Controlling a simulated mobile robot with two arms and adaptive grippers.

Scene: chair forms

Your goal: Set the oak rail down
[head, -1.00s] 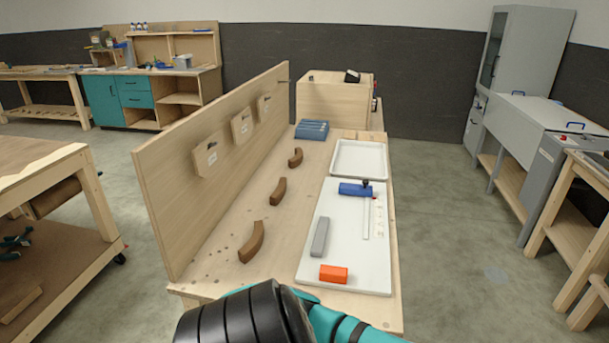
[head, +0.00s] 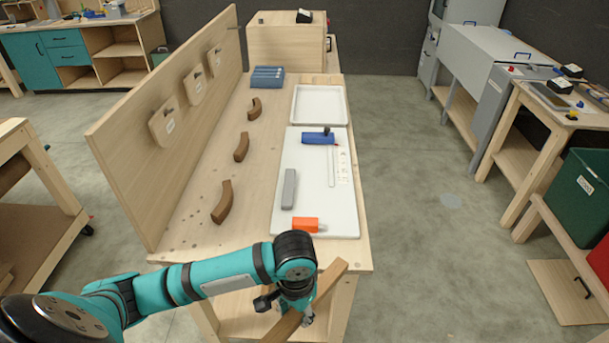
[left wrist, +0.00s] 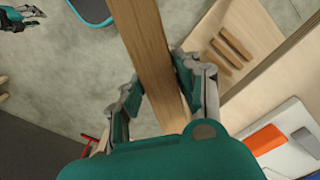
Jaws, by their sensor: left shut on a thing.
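The oak rail (head: 324,286) is a plain brown wooden bar. In the head view it is held slantwise in front of the bench's near end, its upper end toward the right. My left gripper (head: 292,309) is shut on it; the arm hides part of the rail. In the left wrist view the rail (left wrist: 150,45) runs from the top edge down between both fingers of the left gripper (left wrist: 155,85). What looks like my right gripper (left wrist: 18,18) shows small at the top left of that view, its jaws unclear.
The bench (head: 190,215) bears several curved brown pieces, an orange block (head: 305,224), a grey block (head: 289,188) and a blue tool (head: 318,138) on a white board (head: 338,215). Strips (left wrist: 230,48) lie on a lower wooden surface.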

